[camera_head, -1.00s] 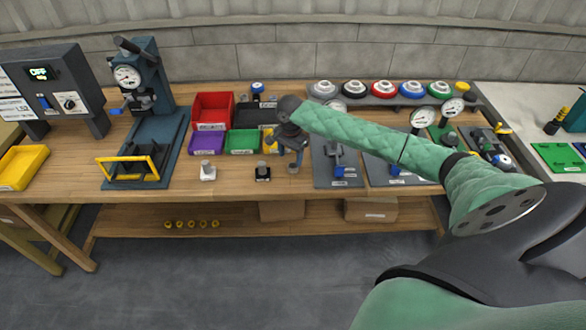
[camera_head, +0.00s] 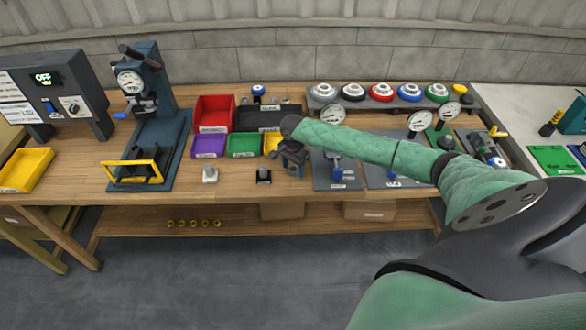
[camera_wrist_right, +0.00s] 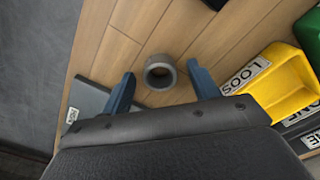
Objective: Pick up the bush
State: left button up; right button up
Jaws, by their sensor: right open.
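The bush, a short grey hollow ring (camera_wrist_right: 160,72), stands on the wooden bench top in the right wrist view. My right gripper (camera_wrist_right: 163,86) is open, with one blue finger on each side of the bush in that view. The bush appears between the fingertips and a little beyond them; no contact is visible, and their height above the bench is unclear. My left gripper is not in view.
A yellow bin (camera_wrist_right: 270,78) is close right of the gripper in the wrist view, with a green bin (camera_head: 243,144) beyond. A grey plate (camera_wrist_right: 92,98) lies to the left.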

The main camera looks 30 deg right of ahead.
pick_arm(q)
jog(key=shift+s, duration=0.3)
pick_arm(e)
jog(key=shift+f, duration=0.25)
jog(key=c, duration=1.1)
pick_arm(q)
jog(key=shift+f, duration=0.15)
pick_arm(e)
jog(key=shift+r, duration=0.1)
